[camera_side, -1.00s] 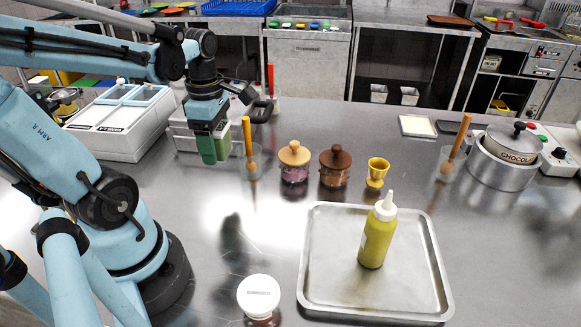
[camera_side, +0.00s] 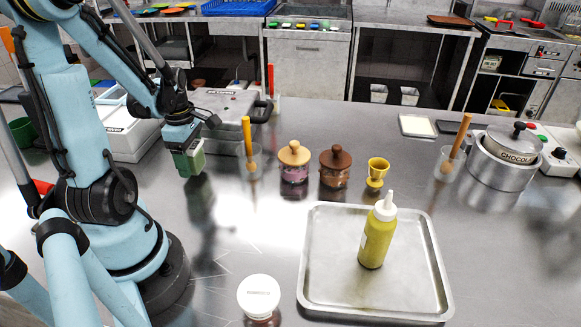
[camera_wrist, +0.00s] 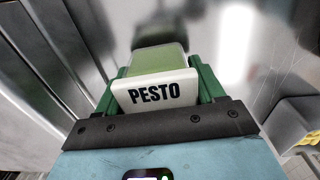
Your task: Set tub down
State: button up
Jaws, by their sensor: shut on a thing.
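My gripper (camera_side: 186,158) is left of centre in the side view, over the steel worktop (camera_side: 235,225) in front of the white machines. It is shut on the pesto tub (camera_side: 190,164), which is small and mostly covered by the fingers there. In the wrist view, the tub (camera_wrist: 158,61) shows pale green contents and a white face marked PESTO. The green fingers of my gripper (camera_wrist: 157,90) lie on both sides of it. The tub looks upright and seems to hang above the worktop, but the gap under it is hard to judge.
A metal tray (camera_side: 315,285) holds a yellow-green squeeze bottle (camera_side: 377,240). Two lidded jars (camera_side: 294,165) (camera_side: 335,168), a yellow cup (camera_side: 377,172) and a glass with an orange-handled tool (camera_side: 250,160) stand behind. A white-lidded tub (camera_side: 259,294) stands in front. Bare worktop lies between.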

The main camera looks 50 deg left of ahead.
jog(key=shift+f, duration=0.8)
jog(key=shift+f, duration=0.1)
jog(key=o, duration=1.2)
notch_tip(320, 180, up, 12)
jog(key=shift+r, duration=0.15)
